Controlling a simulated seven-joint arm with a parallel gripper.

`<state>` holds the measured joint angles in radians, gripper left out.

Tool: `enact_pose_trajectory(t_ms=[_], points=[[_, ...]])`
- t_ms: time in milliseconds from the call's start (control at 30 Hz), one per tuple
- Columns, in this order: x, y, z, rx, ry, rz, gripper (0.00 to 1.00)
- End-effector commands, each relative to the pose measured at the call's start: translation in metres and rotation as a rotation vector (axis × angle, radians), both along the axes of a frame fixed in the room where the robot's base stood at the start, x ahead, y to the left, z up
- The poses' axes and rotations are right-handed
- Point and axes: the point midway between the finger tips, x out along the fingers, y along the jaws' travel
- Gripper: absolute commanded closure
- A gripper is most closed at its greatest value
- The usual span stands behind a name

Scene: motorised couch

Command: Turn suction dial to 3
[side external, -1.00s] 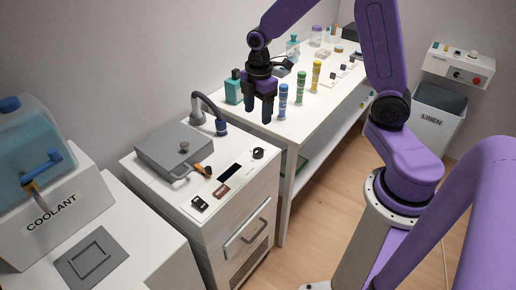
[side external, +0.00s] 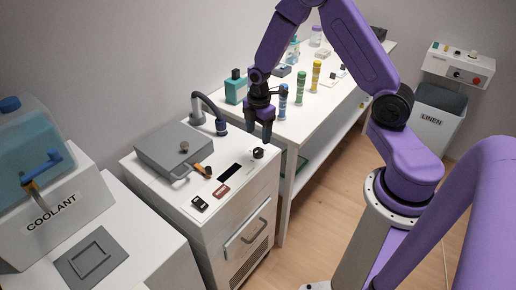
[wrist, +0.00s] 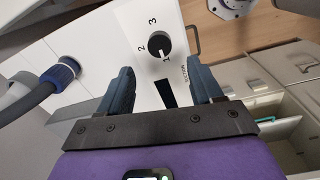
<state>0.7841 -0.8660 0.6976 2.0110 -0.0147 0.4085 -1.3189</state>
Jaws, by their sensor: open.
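The suction dial (side external: 258,153) is a small black round knob on the white cabinet top, near its back right corner. In the wrist view the dial (wrist: 159,43) shows beyond my fingertips, roughly centred between them, with the numerals 1, 2 and 3 around it. A white mark shows at its lower edge near the 1; I cannot tell clearly where the pointer stands. My gripper (side external: 259,134) points down above the dial, fingers apart and empty. In the wrist view my gripper (wrist: 161,82) has a finger on each side of the dial's line, apart from it.
A dark display slot (wrist: 166,94) lies beside the dial. A hose with a blue collar (side external: 221,128) rises left of my gripper. A grey lidded box (side external: 170,150) sits on the cabinet. Blue, green and yellow tubes (side external: 300,88) stand on the table behind.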

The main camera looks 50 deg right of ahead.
Motion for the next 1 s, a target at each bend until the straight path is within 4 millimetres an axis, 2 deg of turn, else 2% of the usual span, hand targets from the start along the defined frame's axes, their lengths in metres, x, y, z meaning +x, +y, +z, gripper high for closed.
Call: enact_pose_trajectory(t_ms=[300, 500, 933, 967, 1000], points=[[0.000, 0.000, -0.049, -0.001, 0.003, 0.000, 0.35], [0.001, -0.001, -0.068, -0.001, 0.001, 0.000, 0.35], [0.002, 0.000, -0.075, 0.000, -0.001, 0.000, 0.35], [0.002, 0.000, -0.075, 0.000, -0.001, 0.000, 0.38], [0.002, 0.000, -0.075, 0.000, -0.001, 0.000, 0.51]])
